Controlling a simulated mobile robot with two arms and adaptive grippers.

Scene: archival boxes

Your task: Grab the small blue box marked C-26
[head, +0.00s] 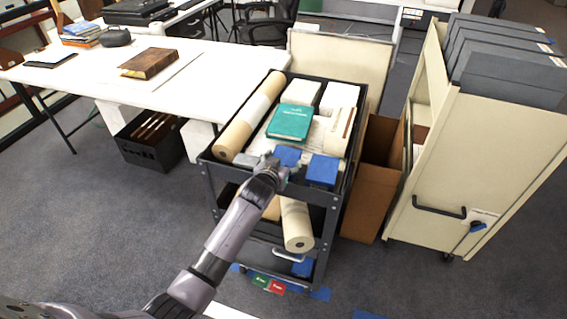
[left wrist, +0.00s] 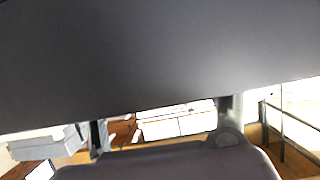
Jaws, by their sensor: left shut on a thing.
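Two small blue boxes sit at the near end of the black cart's top shelf: a left one (head: 287,155) and a right one (head: 322,171). No marking on either can be read, so I cannot tell which is C-26. My left gripper (head: 274,164) is at the left blue box, shut on it, and covers part of its near side. The right blue box stands apart, just to the right. In the left wrist view a large dark surface fills the top and hides most of the scene. My right gripper is not in view.
The black cart (head: 205,158) also carries a long paper roll (head: 250,117), a teal book (head: 289,122) and pale boxes (head: 339,96). A cardboard box (head: 366,205) and a cream shelf cart (head: 470,150) stand to the right. A white table (head: 200,85) is behind left.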

